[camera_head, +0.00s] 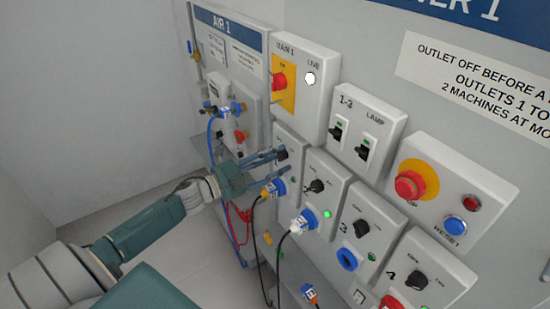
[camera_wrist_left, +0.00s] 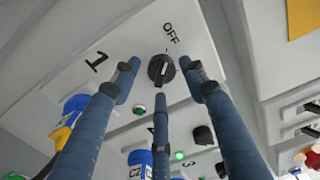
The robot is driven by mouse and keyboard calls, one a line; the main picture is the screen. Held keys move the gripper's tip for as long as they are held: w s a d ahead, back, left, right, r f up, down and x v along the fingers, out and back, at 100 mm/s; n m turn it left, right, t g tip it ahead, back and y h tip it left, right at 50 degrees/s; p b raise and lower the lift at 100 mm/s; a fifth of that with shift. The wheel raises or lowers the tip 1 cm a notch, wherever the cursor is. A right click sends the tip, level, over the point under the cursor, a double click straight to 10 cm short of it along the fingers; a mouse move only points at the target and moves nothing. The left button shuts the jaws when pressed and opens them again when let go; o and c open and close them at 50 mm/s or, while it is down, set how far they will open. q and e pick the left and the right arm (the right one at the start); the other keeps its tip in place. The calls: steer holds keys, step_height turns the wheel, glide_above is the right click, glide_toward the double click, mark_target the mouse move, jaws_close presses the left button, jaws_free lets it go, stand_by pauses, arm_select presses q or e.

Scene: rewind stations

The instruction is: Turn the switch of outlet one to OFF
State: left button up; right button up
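The outlet one panel (camera_head: 291,141) is a light grey box with a black rotary switch (camera_head: 282,153). In the left wrist view the same switch (camera_wrist_left: 161,71) sits between the "1" marking and the "OFF" label (camera_wrist_left: 170,33). My left gripper (camera_head: 272,158) is right at the switch. In the left wrist view its blue fingers (camera_wrist_left: 161,75) are spread around the knob, two at the sides and one below. They look apart from it, but contact is hard to judge. I cannot tell the switch's exact setting. My right gripper is not in view.
Outlets two (camera_head: 325,186), three (camera_head: 368,226) and four (camera_head: 427,275) continue down to the right. The main switch box (camera_head: 306,92) is above, with the air panel (camera_head: 228,30) at the left.

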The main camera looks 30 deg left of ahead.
arm_select(q)
steer(key=shift+r, duration=0.15)
steer(key=shift+s+a, duration=0.3)
steer(key=shift+s, duration=0.15)
steer(key=v, duration=1.1)
steer(key=shift+d, duration=0.1)
